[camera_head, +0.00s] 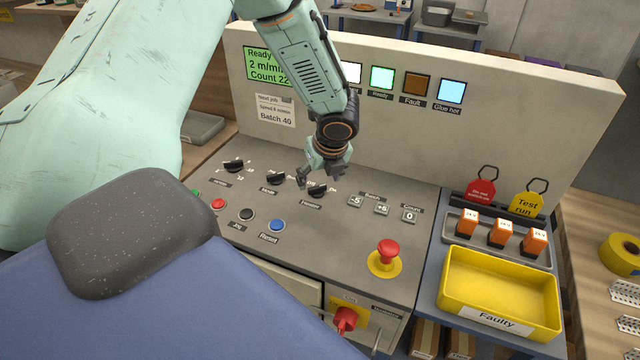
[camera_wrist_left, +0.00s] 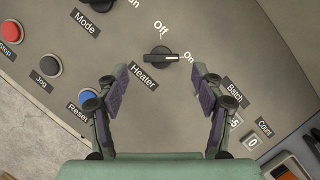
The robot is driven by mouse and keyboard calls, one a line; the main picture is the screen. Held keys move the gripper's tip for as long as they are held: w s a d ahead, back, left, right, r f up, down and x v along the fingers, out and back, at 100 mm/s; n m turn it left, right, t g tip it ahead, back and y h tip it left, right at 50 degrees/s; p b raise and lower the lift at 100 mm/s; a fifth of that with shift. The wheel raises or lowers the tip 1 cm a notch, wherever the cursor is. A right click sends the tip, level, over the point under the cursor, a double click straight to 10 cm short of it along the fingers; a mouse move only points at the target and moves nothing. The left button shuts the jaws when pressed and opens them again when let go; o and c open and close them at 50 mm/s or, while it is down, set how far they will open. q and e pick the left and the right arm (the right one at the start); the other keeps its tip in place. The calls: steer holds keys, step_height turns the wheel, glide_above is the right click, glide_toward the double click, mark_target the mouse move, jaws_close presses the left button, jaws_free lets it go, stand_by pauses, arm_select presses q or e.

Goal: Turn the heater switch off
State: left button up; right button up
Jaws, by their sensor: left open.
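The heater switch (camera_head: 318,190) is a black rotary knob on the sloping grey control panel, the rightmost of three such knobs. In the left wrist view the heater switch (camera_wrist_left: 160,58) sits above its "Heater" label, with "Off" above it and "On" to its right. The white mark on the knob points right, towards "On". My left gripper (camera_head: 321,176) is above the panel, close over the heater switch. In the left wrist view the open left gripper (camera_wrist_left: 161,82) has one finger on each side below the knob, with nothing between them. My right gripper is not in view.
The Mode knob (camera_head: 275,178) is left of the heater switch, and Batch buttons (camera_head: 382,208) are to its right. A blue Reset button (camera_head: 277,226) and a red emergency stop (camera_head: 388,250) are nearer. An upright display board (camera_head: 520,120) stands behind. A yellow tray (camera_head: 462,305) is at right.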

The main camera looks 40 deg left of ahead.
mark_target(318, 188)
arm_select(q)
steer(key=shift+x, duration=1.9)
steer(key=shift+s+d+r, duration=0.1)
steer(key=shift+d+r, duration=0.05)
steer(key=shift+r, duration=0.05)
steer(key=shift+c, duration=1.3)
steer(key=shift+f, duration=0.1)
steer(key=c, duration=0.9)
